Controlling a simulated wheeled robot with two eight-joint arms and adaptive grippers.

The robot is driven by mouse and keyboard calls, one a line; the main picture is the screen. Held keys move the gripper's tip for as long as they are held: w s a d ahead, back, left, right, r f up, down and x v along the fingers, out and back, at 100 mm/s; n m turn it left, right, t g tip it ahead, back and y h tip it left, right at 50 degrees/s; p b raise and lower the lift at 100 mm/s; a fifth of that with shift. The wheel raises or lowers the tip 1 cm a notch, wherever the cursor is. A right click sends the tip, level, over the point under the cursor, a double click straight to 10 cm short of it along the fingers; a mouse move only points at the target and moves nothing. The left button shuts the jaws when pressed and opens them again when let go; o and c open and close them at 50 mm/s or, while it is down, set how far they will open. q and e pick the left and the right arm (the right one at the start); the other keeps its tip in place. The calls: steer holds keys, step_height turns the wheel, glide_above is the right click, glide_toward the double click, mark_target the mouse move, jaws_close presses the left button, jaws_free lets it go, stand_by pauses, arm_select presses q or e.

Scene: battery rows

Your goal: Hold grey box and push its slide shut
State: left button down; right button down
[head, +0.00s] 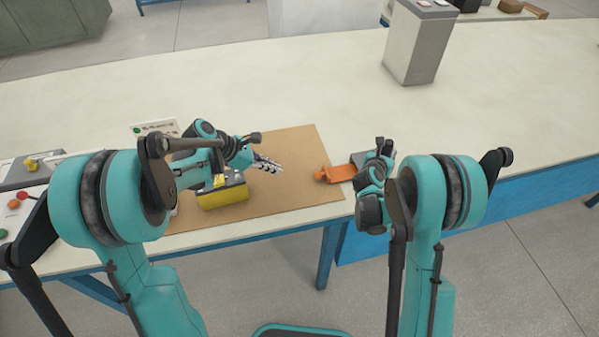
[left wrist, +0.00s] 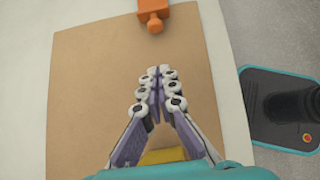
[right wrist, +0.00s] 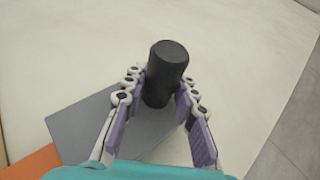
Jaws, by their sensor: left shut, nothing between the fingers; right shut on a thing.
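The grey box (head: 359,159) sits at the right edge of the brown mat, partly hidden by my right gripper (head: 380,148). Its grey top also shows in the right wrist view (right wrist: 84,126), with a black cylindrical post (right wrist: 168,58) standing up from it. My right gripper's fingers (right wrist: 158,82) are shut on either side of this post. The orange slide (head: 340,173) sticks out of the box to the left and ends in a raised tab (head: 320,174). My left gripper (head: 277,166) is shut and empty over the mat, left of the tab and apart from it.
A yellow box with a dark top (head: 223,196) stands below my left arm. The brown mat (head: 290,198) is clear between my left gripper and the orange tab. A card with a green dot (head: 153,130) and a tall grey-white box (head: 416,42) stand farther back.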

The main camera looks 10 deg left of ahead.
arm_select(q)
steer(key=x, duration=0.9)
steer(key=shift+w+d+f, duration=0.1)
steer(key=shift+d+f, duration=0.05)
steer(key=shift+f, duration=0.05)
steer(key=d, duration=0.1)
steer(key=w+d, duration=0.1)
steer(key=d, duration=0.1)
steer(key=shift+w+f, duration=0.15)
steer(key=shift+f, duration=0.05)
steer(key=shift+w+d, duration=0.2)
steer(key=shift+d, duration=0.2)
glide_toward(344, 172)
steer(key=x, duration=0.4)
steer(key=shift+d+f, duration=0.2)
steer(key=shift+f, duration=0.2)
steer(key=shift+d, duration=0.2)
arm_select(e)
steer(key=shift+a, duration=0.1)
